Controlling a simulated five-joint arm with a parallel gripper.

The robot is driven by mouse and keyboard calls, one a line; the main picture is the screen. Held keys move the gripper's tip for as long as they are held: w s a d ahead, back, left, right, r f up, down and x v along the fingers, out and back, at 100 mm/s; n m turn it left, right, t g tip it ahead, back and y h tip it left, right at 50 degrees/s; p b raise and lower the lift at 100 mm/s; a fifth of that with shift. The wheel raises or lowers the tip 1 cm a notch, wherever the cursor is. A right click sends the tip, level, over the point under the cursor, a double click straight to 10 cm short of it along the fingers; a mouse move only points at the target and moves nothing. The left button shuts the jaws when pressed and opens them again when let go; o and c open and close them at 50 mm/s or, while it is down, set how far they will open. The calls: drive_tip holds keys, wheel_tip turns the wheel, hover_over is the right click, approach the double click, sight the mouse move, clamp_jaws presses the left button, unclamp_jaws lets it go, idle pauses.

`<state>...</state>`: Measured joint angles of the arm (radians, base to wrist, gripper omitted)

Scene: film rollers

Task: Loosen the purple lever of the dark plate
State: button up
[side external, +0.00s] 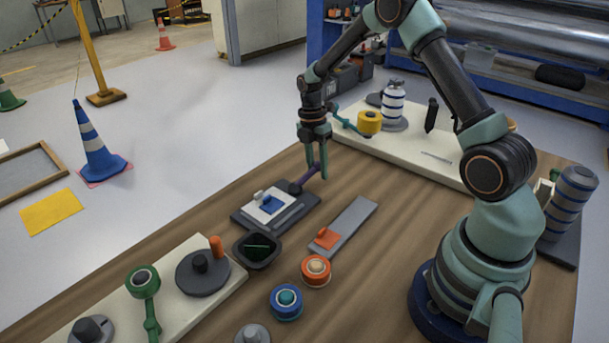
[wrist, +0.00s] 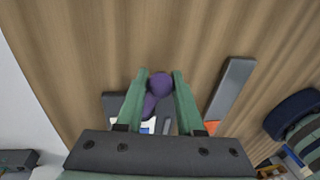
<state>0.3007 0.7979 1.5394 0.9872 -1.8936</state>
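The dark plate (side external: 240,217) lies flat on the wooden table in the side view, with a white panel and a blue block (side external: 269,203) on it. The purple lever (side external: 300,186) rises at a tilt from the plate's far right corner. My gripper (side external: 317,177) points down over this lever, one finger on each side of its upper end. In the wrist view the lever's round purple knob (wrist: 159,83) sits between my fingertips (wrist: 160,76) and nearly fills the gap. I cannot tell whether both fingers touch it. Part of the plate is hidden behind my fingers there.
A grey strip with an orange block (side external: 327,238) lies right of the plate. A dark bowl (side external: 257,250), an orange roller (side external: 316,271) and a blue roller (side external: 287,302) stand nearer. Cream boards with fittings lie at the back (side external: 400,150) and front left (side external: 190,325).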

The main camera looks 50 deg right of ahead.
clamp_jaws()
idle(1.1)
